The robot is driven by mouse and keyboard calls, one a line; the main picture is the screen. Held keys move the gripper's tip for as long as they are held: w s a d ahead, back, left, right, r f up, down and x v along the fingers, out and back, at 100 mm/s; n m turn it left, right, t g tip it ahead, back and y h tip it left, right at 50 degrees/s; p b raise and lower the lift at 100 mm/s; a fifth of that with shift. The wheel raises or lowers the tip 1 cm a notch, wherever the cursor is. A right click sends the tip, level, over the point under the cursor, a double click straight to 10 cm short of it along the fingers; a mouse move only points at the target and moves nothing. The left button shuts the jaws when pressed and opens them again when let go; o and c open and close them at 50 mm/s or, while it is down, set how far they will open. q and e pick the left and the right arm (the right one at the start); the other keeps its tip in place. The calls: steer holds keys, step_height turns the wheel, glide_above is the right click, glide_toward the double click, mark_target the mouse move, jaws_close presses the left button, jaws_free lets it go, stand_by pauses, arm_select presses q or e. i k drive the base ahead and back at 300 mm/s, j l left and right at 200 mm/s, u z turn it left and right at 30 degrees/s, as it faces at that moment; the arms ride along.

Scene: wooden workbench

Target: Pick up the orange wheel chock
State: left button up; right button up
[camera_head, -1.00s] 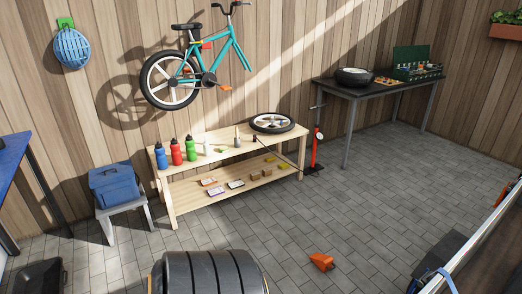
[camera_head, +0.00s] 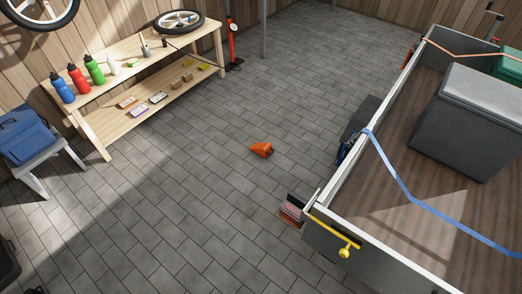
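The orange wheel chock (camera_head: 261,149) lies on the grey paved floor near the middle of the head view. It stands apart from other things, in the open floor between the wooden bench and the trailer. Neither of my grippers shows in the head view, so their states are hidden.
A trailer (camera_head: 330,190) with a grey box (camera_head: 468,120) and a blue strap (camera_head: 403,188) fills the right side. A wooden bench (camera_head: 120,85) with bottles stands at upper left. A blue bag (camera_head: 27,135) rests on a stool at left. The floor around the chock is clear.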

mark_target(263, 149)
steer(key=i+j+u, duration=0.15)
steer(key=u, duration=0.2)
steer(key=i+u, duration=0.4)
steer(key=i, duration=0.85)
steer(key=i+j, duration=0.15)
steer(key=i, duration=1.55)
steer(key=i+z, duration=0.45)
steer(key=i+j+z, duration=0.15)
steer(key=i+z, duration=0.25)
steer(key=i, duration=0.15)
steer(key=i+l+z, duration=0.2)
steer(key=i+z, duration=0.2)
steer(key=i+l+z, duration=0.1)
steer(key=i+z, duration=0.55)
steer(key=z, duration=0.2)
steer(key=i+j+z, duration=0.15)
steer(key=i+z, duration=0.25)
steer(key=i+j+z, duration=0.25)
steer(key=z, duration=0.15)
steer(key=i+l+z, duration=0.1)
steer(key=i+z, duration=0.95)
steer(key=i+l+u, duration=0.15)
steer(key=u, duration=0.55)
